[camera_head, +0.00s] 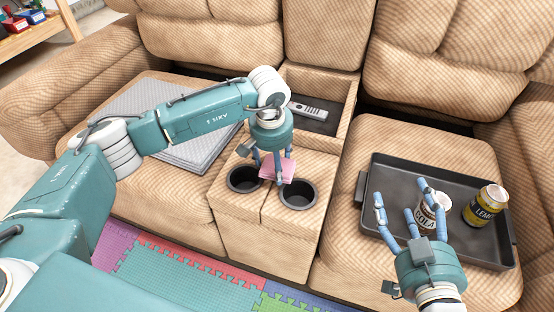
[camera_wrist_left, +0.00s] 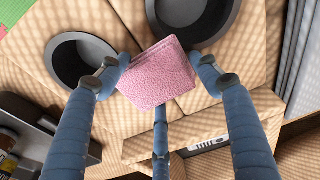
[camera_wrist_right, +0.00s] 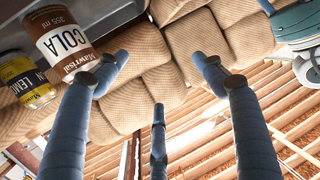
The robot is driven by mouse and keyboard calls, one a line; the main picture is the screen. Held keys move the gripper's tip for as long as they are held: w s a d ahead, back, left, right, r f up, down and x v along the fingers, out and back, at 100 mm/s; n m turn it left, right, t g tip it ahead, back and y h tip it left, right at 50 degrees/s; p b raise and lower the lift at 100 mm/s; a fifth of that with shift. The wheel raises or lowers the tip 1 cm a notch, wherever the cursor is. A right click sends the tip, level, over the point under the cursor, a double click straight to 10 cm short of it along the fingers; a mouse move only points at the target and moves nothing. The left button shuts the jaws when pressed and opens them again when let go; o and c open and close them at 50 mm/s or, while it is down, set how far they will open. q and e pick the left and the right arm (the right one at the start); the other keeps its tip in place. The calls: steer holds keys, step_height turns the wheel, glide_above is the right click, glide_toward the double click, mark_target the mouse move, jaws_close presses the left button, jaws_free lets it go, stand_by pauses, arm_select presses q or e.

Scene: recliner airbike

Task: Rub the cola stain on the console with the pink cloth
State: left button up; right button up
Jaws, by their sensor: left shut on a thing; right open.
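The pink cloth (camera_head: 277,168) is a small folded pad. My left gripper (camera_head: 272,172) is shut on it, low over the console (camera_head: 268,215) between the two cup holders. The cloth also shows between the fingertips in the left wrist view (camera_wrist_left: 158,78). I cannot tell whether it touches the console top. I see no cola stain; the cloth and fingers cover part of the top. My right gripper (camera_head: 402,200) is open and empty above the tray, beside the cola can (camera_head: 427,214). The can also shows left of the fingers in the right wrist view (camera_wrist_right: 62,42).
A dark tray (camera_head: 385,172) on the right seat holds the cola can and a yellow lemon can (camera_head: 485,206). A remote (camera_head: 308,110) lies in the open console bin (camera_head: 318,124). A grey folded blanket (camera_head: 150,97) covers the left seat. Foam mats (camera_head: 165,262) lie on the floor.

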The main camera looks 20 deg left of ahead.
arm_select(q)
steer(key=shift+s+f, duration=0.15)
steer(key=shift+s, duration=0.1)
steer(key=shift+s+a, duration=0.15)
steer(key=shift+s, duration=0.2)
steer(key=shift+s+a, duration=0.1)
steer(key=shift+s, duration=0.05)
steer(key=shift+w+d+r, duration=0.1)
steer(key=shift+w+d, duration=0.1)
steer(key=shift+w, duration=0.25)
steer(key=shift+w+d+r, duration=0.1)
steer(key=shift+w+d, duration=0.05)
steer(key=shift+w, duration=0.25)
steer(key=shift+w+b, duration=0.2)
steer(key=shift+b, duration=0.15)
steer(key=shift+w+d+f+b, duration=0.1)
steer(key=shift+w+d+b, duration=0.1)
steer(key=shift+w+b, duration=0.2)
arm_select(e)
step_height(320, 180, up, 6)
steer(key=a+t+y, duration=0.1)
steer(key=t, duration=0.2)
steer(key=shift+w+r, duration=0.2)
steer(key=shift+r, duration=0.05)
